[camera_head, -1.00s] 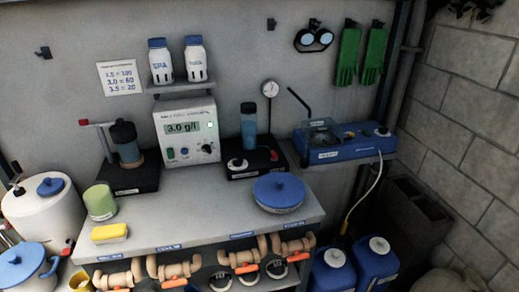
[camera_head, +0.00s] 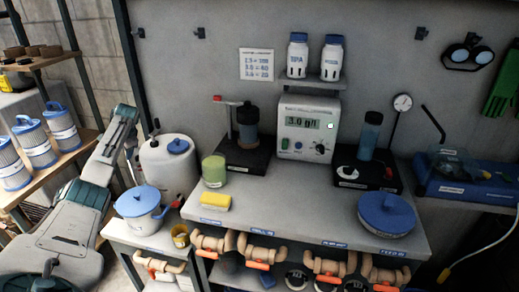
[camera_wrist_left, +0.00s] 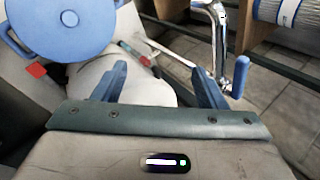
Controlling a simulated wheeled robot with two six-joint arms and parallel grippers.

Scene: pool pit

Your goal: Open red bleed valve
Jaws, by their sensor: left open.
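A red-tipped lever (camera_head: 217,98) stands out to the left from the top of a dark canister (camera_head: 247,125) on a black base, left of the meter. A second red part (camera_head: 389,171) sits on the black base right of the meter. I cannot tell for certain which is the bleed valve. My left arm (camera_head: 85,200) is raised at the left, well apart from both. In the left wrist view my left gripper (camera_wrist_left: 160,82) is open and empty, with blue fingers apart. A small red block (camera_wrist_left: 37,69) shows left of it. My right gripper is out of view.
Below the counter (camera_head: 290,205) run pipes with several orange-handled valves (camera_head: 260,265). A white tank (camera_head: 168,165) and a blue-lidded pot (camera_head: 140,208) stand between my left arm and the counter. Filter cartridges (camera_head: 62,125) stand on a shelf at left. The counter's middle is clear.

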